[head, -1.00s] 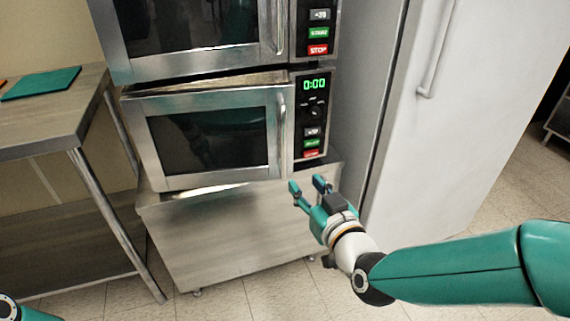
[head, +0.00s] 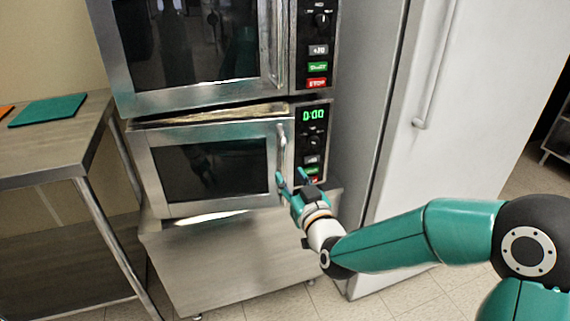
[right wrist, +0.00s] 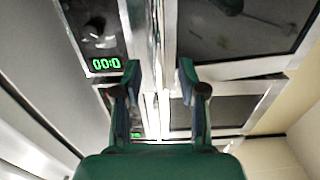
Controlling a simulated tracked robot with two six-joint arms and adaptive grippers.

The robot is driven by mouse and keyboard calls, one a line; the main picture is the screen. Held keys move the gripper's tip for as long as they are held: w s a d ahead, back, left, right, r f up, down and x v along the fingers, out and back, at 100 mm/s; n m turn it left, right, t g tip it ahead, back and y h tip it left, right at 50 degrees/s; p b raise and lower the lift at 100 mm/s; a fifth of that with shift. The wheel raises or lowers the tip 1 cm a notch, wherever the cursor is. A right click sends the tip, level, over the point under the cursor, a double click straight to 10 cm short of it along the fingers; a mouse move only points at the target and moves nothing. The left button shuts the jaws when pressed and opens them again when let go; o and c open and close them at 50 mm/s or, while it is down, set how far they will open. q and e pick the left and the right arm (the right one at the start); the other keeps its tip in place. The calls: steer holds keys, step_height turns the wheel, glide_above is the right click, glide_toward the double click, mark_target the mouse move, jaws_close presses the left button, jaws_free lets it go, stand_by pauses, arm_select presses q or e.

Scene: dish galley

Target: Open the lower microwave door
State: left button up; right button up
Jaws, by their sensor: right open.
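The lower microwave's door (head: 210,172) has a steel frame around a dark window, with a vertical bar handle (head: 281,150) at its right edge. I cannot tell whether it is fully shut. My right gripper (head: 290,177) is open in front of the handle's lower end. In the right wrist view, the open fingers (right wrist: 159,74) lie either side of the line of the handle (right wrist: 159,40), with no contact visible. The door (right wrist: 240,35) fills the upper right there. My left gripper is not in view.
The upper microwave (head: 190,50) sits directly above. The control panel (head: 313,140) shows 0:00 right of the door. A steel stand (head: 215,265) is underneath. A counter (head: 50,150) with a green board (head: 48,110) is left; a tall white refrigerator (head: 480,110) is right.

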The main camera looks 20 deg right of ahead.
mark_target(284, 167)
steer(key=shift+w+a, duration=0.15)
steer(key=shift+w, duration=2.65)
jaws_close()
